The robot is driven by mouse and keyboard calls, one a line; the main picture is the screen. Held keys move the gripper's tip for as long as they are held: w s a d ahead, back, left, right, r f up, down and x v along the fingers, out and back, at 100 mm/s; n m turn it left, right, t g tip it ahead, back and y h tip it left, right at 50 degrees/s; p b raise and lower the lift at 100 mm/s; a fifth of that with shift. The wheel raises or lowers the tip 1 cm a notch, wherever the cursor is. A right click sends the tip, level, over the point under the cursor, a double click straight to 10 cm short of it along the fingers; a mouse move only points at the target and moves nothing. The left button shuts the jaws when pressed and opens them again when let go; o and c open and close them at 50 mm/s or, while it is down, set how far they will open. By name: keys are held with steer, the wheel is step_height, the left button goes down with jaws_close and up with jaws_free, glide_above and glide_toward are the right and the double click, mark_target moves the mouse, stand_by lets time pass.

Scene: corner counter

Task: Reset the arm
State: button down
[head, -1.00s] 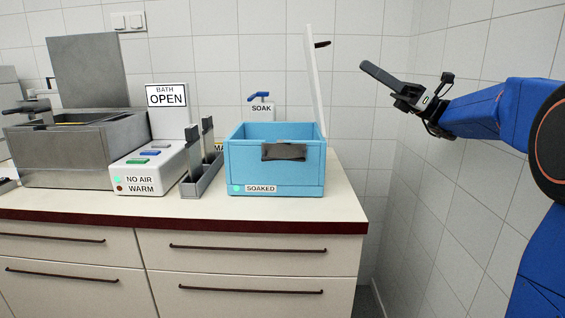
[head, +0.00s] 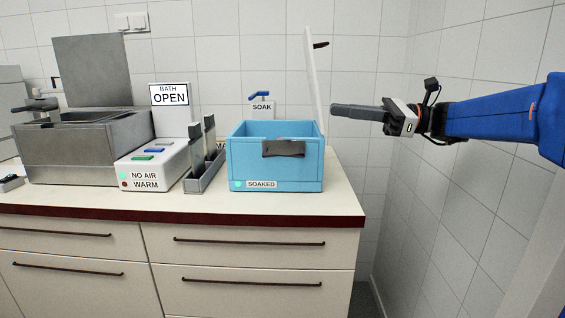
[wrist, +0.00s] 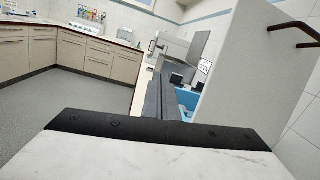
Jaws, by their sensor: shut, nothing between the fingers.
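My gripper (head: 335,112) is shut and empty. In the head view it points left at the right of the blue box, level with the box's raised white lid (head: 315,85) and close to it. My blue arm reaches in from the right edge. In the wrist view the shut fingers (wrist: 160,98) point away from the camera, with the white lid (wrist: 228,75) just to their right.
The blue box (head: 242,165), marked SOAKED, stands open on the counter (head: 330,205). Left of it are a grey rack (head: 203,177), a white control box (head: 150,172) and the open metal bath (head: 80,155). A tiled wall (head: 470,190) bounds the right side.

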steer(key=s+f+n+h, duration=0.3)
steer(key=s+f+h, duration=0.2)
steer(key=s+f, duration=0.4)
steer(key=s+f+n+h, duration=0.35)
steer(key=s+f, duration=0.35)
steer(key=f, duration=0.5)
steer(key=s+d+f+n+t+h, duration=0.3)
steer(key=s+d+f+n+h, duration=0.7)
steer(key=d+f, duration=0.4)
steer(key=shift+s+d+f, duration=0.35)
steer(key=shift+s+f, duration=0.35)
steer(key=shift+s, duration=0.05)
steer(key=shift+n, duration=0.25)
